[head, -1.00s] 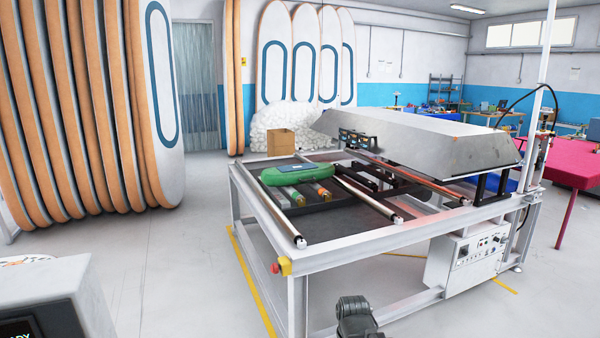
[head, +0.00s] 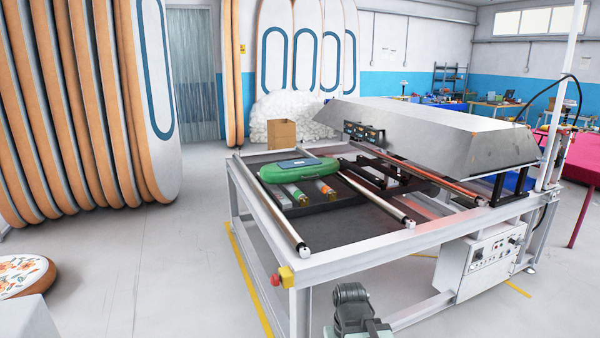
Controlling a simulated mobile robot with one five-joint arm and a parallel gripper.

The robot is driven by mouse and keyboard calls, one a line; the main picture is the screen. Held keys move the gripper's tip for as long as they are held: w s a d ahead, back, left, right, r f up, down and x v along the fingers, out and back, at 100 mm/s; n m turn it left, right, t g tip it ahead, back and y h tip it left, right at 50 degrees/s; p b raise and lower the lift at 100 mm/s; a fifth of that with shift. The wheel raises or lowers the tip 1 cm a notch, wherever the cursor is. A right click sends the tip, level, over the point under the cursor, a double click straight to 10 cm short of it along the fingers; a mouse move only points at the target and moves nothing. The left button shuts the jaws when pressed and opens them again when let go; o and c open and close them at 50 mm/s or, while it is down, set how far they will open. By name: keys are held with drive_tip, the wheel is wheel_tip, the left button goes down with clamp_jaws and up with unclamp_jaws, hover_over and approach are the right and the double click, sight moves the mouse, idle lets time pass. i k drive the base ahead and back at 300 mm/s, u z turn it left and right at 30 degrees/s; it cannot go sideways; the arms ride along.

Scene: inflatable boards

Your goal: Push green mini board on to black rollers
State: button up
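The green mini board (head: 299,170) lies flat at the back left of the white machine frame, with a blue-grey panel on its top. Short rollers with orange and green parts (head: 325,188) show at its near side; whether the board touches them I cannot tell. Black roller parts (head: 385,172) sit to the right of the board, beyond a long silver roller (head: 375,196). Part of my own arm shows at the bottom centre, below the machine's front edge and well apart from the board. No gripper fingers can be made out.
The white frame (head: 370,250) stands ahead with a red button (head: 275,281) at its near left corner. A grey hood (head: 430,130) hangs over its back right. Tall boards (head: 90,100) stand at left. Floor between is clear.

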sight(271, 174)
drive_tip(key=u, duration=0.8)
drive_tip(key=i, duration=5.3)
drive_tip(key=u, duration=1.45)
